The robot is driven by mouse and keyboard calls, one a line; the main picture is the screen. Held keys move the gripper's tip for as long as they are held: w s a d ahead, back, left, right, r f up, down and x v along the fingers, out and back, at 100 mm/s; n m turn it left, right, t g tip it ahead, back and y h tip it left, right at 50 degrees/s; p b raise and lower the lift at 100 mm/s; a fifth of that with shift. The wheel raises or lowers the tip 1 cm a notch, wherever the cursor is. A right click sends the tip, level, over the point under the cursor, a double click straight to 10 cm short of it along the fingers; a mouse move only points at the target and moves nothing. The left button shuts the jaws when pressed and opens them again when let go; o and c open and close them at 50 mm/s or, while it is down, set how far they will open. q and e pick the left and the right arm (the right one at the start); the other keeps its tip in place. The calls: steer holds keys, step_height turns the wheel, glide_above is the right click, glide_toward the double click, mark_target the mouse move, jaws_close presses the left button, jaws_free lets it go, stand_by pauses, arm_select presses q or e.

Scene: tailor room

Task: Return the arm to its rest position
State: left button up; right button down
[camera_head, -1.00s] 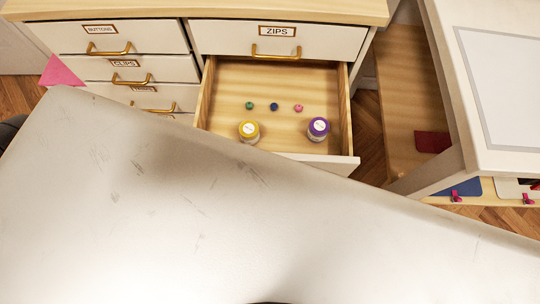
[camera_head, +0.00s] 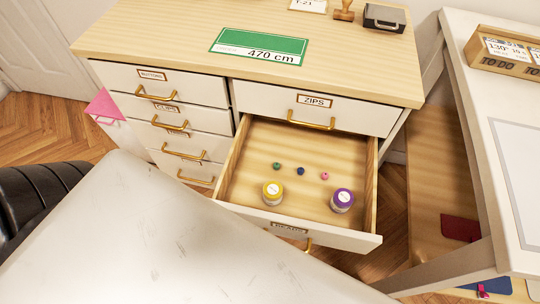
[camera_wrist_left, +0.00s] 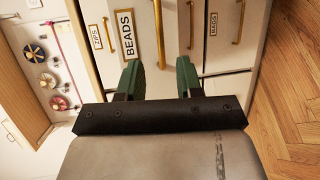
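My left gripper (camera_wrist_left: 160,78) shows in the left wrist view with its two green fingers apart and nothing between them. It faces drawer fronts, one with a BEADS label (camera_wrist_left: 126,34). In the head view neither gripper shows. A large pale scuffed surface, which looks like part of my own body, fills the lower left there and hides what is below it. The BEADS drawer (camera_head: 345,236) under the ZIPS drawer (camera_head: 270,104) stands open.
The wooden cabinet top (camera_head: 160,40) carries a green 470 cm card (camera_head: 258,44), a stamp and a dark box. A white table (camera_head: 490,120) stands on the right. Wooden floor (camera_head: 50,128) shows at left.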

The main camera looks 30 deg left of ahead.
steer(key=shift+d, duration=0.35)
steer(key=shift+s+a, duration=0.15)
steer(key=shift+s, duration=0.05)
